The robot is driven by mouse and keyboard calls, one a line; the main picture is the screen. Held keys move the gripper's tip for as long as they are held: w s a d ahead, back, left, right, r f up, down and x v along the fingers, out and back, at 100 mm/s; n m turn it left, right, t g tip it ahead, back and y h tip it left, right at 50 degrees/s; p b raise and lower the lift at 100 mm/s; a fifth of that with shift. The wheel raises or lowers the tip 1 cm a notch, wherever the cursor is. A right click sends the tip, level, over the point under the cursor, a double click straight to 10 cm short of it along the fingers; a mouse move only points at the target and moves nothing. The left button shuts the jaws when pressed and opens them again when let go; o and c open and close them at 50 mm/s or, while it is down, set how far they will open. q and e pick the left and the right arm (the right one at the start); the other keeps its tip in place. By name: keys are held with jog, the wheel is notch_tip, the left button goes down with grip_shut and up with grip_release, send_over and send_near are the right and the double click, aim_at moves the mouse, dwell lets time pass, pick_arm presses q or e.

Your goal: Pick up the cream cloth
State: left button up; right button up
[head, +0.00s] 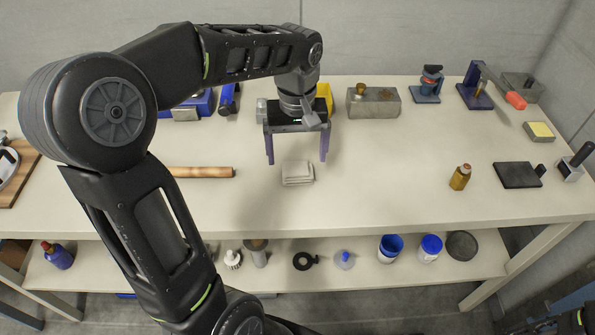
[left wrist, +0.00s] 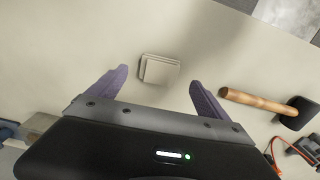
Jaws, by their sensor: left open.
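The cream cloth (head: 297,173) is a small folded square lying flat on the table in the middle of the head view. It also shows in the left wrist view (left wrist: 160,69), ahead of the gap between my fingers. My left gripper (head: 297,160) is open and empty, with its two purple fingers spread wide above the table just behind the cloth. The fingers (left wrist: 157,84) also show in the left wrist view, apart from the cloth. My right gripper is not clearly visible.
A wooden-handled hammer (left wrist: 260,102) lies beside the cloth; its handle (head: 203,172) shows in the head view. A grey metal block (head: 373,103) and a yellow bin (head: 325,93) stand behind. An amber bottle (head: 460,177) stands to the right. The table between is clear.

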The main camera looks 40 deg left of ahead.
aim_at(297, 168)
pick_arm(q)
jog(key=shift+f, duration=0.3)
jog(key=shift+f, duration=0.15)
notch_tip(297, 168, down, 5)
jog(key=shift+w+p, duration=0.15)
jog(key=shift+p, duration=0.15)
dwell(0.4)
jog(key=c, duration=1.4)
jog(key=shift+c, duration=0.2)
